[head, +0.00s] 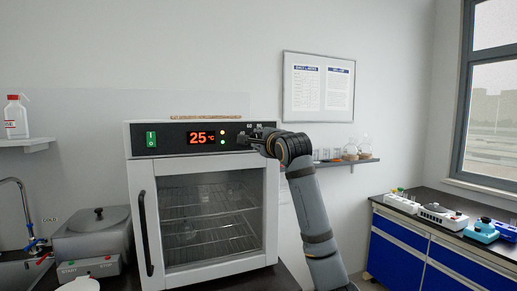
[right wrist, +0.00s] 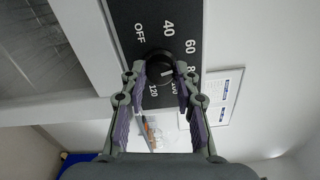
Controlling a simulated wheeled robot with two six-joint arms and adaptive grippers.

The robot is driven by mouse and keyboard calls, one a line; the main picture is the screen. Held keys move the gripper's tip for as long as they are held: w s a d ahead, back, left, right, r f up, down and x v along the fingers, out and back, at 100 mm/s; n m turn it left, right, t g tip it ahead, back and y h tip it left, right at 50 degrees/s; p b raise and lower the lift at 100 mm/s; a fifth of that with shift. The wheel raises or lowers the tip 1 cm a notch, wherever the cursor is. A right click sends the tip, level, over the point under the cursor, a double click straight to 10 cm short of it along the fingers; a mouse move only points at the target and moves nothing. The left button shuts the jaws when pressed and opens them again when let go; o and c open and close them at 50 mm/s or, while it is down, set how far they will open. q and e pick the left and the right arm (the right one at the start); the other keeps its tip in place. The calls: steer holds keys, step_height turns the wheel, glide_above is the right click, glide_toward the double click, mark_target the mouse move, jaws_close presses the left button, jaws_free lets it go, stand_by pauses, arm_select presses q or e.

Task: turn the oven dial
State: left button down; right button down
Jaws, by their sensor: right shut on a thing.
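The white oven (head: 272,210) stands on the counter with its glass door closed. Its dark top panel has a green switch (head: 151,139) and a red display (head: 201,138) reading 25 °C. The black round oven dial (right wrist: 159,66) shows in the right wrist view, with printed marks such as OFF, 40, 60, 100 and 120 around it. My right gripper (head: 246,137) is at the panel's right end. In the right wrist view its fingers (right wrist: 160,82) stand on both sides of the dial, shut on it. In the head view the gripper hides the dial. My left gripper is not in view.
A grey lidded bath (head: 92,238) stands left of the oven. The oven's black door handle (head: 145,232) juts out below the panel. A wall shelf with glassware (head: 350,150) is behind my right arm. A blue cabinet bench (head: 430,250) is at right.

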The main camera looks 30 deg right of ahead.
steer(key=shift+f+m+b, duration=0.15)
steer(key=shift+m+b, duration=2.2)
steer(key=shift+m, duration=1.05)
steer(key=c, duration=1)
jaws_free()
steer(key=shift+s+a, duration=0.1)
steer(key=shift+s, duration=0.3)
steer(key=v, duration=1.1)
steer(key=shift+a, duration=0.1)
